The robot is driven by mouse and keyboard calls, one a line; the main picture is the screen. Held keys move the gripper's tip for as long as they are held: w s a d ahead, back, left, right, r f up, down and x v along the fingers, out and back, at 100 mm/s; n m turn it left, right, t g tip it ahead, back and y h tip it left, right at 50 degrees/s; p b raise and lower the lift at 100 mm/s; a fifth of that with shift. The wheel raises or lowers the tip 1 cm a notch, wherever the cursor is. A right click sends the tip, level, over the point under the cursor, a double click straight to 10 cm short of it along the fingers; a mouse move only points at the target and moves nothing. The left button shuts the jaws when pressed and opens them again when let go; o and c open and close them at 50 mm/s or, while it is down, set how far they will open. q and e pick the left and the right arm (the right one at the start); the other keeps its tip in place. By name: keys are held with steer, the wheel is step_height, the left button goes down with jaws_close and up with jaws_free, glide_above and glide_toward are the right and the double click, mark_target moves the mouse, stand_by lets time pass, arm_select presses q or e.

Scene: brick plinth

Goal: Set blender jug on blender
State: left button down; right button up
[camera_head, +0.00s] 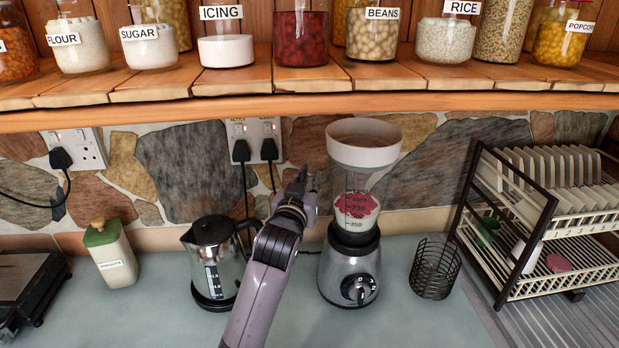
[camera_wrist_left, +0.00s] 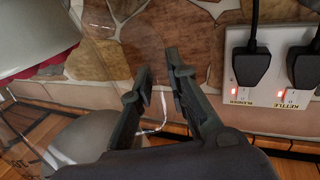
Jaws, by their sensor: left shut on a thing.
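The clear blender jug (camera_head: 352,183) has measuring marks, a wide white funnel-like top (camera_head: 365,140) and pink-and-white contents low inside. It appears above the dark collar of the silver blender (camera_head: 335,272); I cannot tell whether it is fully seated. My left gripper (camera_head: 306,190) is at the jug's left side, shut on the jug, probably by its clear handle. In the left wrist view the fingers (camera_wrist_left: 158,68) sit close together with a gap, and the see-through jug is hard to make out. My right gripper is not in view.
A kettle (camera_head: 212,262) stands just left of my arm. A wire basket (camera_head: 434,270) and dish rack (camera_head: 535,230) stand right of the blender. The jar-lined shelf (camera_head: 310,85) overhangs behind. Plugged sockets (camera_head: 254,140) are on the wall. The front counter is clear.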

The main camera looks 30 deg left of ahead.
arm_select(q)
steer(key=shift+r, duration=0.3)
stand_by(0.5)
stand_by(0.4)
steer(key=shift+f, duration=0.7)
steer(key=c, duration=1.8)
jaws_free()
steer(key=shift+s, duration=0.1)
